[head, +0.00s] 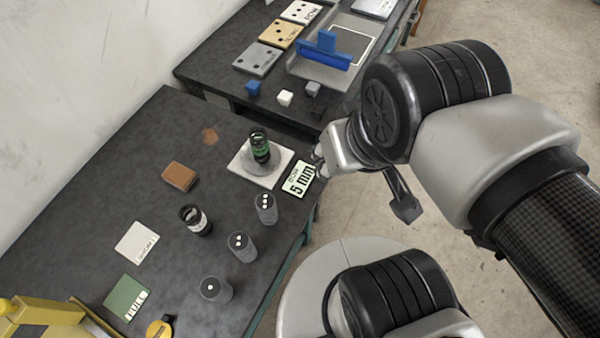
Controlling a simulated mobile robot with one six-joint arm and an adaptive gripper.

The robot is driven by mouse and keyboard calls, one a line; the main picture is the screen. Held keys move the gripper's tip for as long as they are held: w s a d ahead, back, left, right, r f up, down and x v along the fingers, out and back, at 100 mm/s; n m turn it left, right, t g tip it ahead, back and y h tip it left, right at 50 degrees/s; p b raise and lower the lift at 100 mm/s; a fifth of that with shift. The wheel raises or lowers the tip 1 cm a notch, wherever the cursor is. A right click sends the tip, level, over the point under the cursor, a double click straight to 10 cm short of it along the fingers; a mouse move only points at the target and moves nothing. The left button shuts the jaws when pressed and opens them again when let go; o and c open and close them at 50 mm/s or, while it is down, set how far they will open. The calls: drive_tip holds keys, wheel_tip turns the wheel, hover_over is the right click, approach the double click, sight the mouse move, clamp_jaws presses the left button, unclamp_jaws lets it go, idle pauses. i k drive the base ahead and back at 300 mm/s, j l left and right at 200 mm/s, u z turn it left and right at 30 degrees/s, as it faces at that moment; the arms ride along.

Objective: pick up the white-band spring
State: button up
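The white-band spring (196,220) stands on the dark table, a black coil with a white band around it. A second spring with a green band (261,147) stands on a round grey base on a white plate (243,173) farther back. My gripper (319,157) is at the table's right edge, beside the "5 mm" card and well to the upper right of the white-band spring. It is apart from both springs. My wrist hides much of it, so its opening cannot be made out.
Three grey dotted cylinders (242,247) stand right of the white-band spring. A brown block (180,176), a white card (136,243) and a green "FULL" card (126,298) lie to its left. A yellow device (45,312) is at lower left. A second table (215,70) holds plates and small cubes.

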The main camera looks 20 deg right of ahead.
sight(200, 219)
drive_tip(key=u, duration=1.35)
drive_tip(key=k+j+z, duration=0.2)
drive_tip(key=j+z, duration=0.25)
drive_tip(key=j, duration=0.15)
